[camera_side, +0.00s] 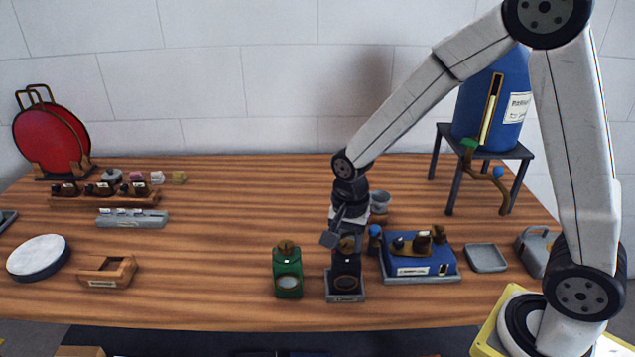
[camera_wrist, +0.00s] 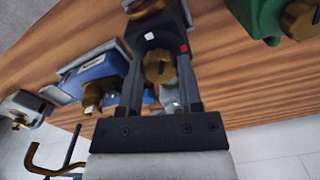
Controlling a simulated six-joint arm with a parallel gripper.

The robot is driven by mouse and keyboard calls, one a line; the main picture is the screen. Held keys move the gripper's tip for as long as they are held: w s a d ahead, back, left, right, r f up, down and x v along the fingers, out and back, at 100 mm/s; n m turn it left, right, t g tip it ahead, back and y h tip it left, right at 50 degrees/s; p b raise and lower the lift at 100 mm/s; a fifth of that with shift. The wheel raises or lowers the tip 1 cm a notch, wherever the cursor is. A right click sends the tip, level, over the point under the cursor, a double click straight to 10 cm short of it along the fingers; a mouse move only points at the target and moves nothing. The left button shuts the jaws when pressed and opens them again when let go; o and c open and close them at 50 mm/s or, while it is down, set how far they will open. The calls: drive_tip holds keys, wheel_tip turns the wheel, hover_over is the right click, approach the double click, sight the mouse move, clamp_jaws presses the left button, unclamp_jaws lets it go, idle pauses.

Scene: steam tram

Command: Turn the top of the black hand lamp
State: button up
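The black hand lamp (camera_side: 346,284) stands upright on a small grey tray (camera_side: 345,297) near the table's front edge. Its round front glass faces the side camera. My gripper (camera_side: 343,240) is above it, pointing down. In the wrist view the lamp's brass top (camera_wrist: 160,68) shows between the two fingers of my gripper (camera_wrist: 160,75), with the black lamp body (camera_wrist: 165,28) beyond. The fingers stand apart on either side of the top. Whether they touch it is hard to tell. The lamp's top is partly hidden in the side view.
A green lamp (camera_side: 287,275) stands close to the left. A blue box (camera_side: 420,266) with brass fittings is close to the right, then a grey dish (camera_side: 486,258). A wooden tray (camera_side: 106,271) and a round white-topped thing (camera_side: 38,257) lie far left. The table between is clear.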

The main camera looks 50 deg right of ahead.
clamp_jaws()
drive_tip(key=shift+n, duration=3.1)
drive_tip(key=o, duration=1)
unclamp_jaws()
drive_tip(key=shift+c, duration=0.2)
drive_tip(key=shift+r, duration=0.15)
